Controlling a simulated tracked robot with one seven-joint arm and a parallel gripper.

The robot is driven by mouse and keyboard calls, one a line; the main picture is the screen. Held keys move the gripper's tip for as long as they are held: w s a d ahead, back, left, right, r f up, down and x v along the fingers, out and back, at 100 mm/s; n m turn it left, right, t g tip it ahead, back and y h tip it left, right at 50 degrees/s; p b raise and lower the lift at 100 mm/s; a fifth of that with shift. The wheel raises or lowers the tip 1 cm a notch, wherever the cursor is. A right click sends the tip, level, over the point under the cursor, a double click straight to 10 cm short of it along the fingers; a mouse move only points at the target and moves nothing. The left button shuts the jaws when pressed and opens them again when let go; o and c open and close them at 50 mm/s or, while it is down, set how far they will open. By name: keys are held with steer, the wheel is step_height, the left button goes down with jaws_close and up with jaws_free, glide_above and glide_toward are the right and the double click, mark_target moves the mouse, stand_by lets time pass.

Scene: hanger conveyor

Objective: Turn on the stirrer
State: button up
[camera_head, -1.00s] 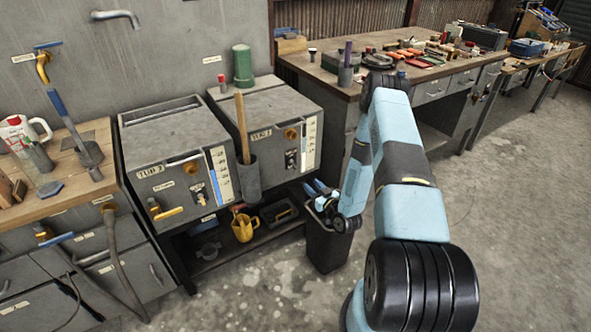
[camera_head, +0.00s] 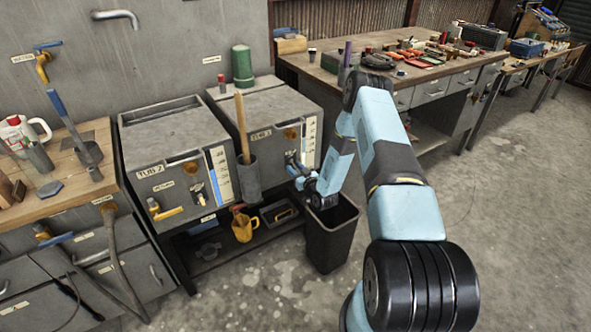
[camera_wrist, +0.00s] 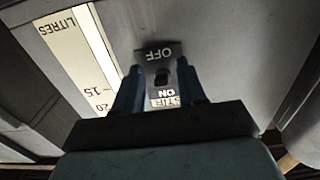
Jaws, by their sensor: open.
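The stirrer switch (camera_wrist: 161,77) shows in the wrist view as a small dark toggle on a plate marked OFF and STIR ON, upside down. I cannot tell its position. My gripper (camera_wrist: 159,70) is open, with one blue finger on either side of the switch plate. I cannot tell whether either finger touches the toggle. In the body camera view my gripper (camera_head: 293,160) is at the front panel of tub 1 (camera_head: 262,139), hiding the switch there. Tub 2 (camera_head: 165,178) stands to its left with a similar switch (camera_head: 198,194).
A grey holder (camera_head: 249,178) with a wooden handle (camera_head: 241,125) hangs between the tubs. A black bin (camera_head: 330,243) stands below my arm. A yellow jug (camera_head: 243,228) is on the low shelf. A litre scale (camera_wrist: 70,50) lies beside the switch. The floor at right is clear.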

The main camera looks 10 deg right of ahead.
steer(key=shift+w+a, duration=0.1)
steer(key=shift+w, duration=0.15)
steer(key=shift+c, duration=0.4)
jaws_close()
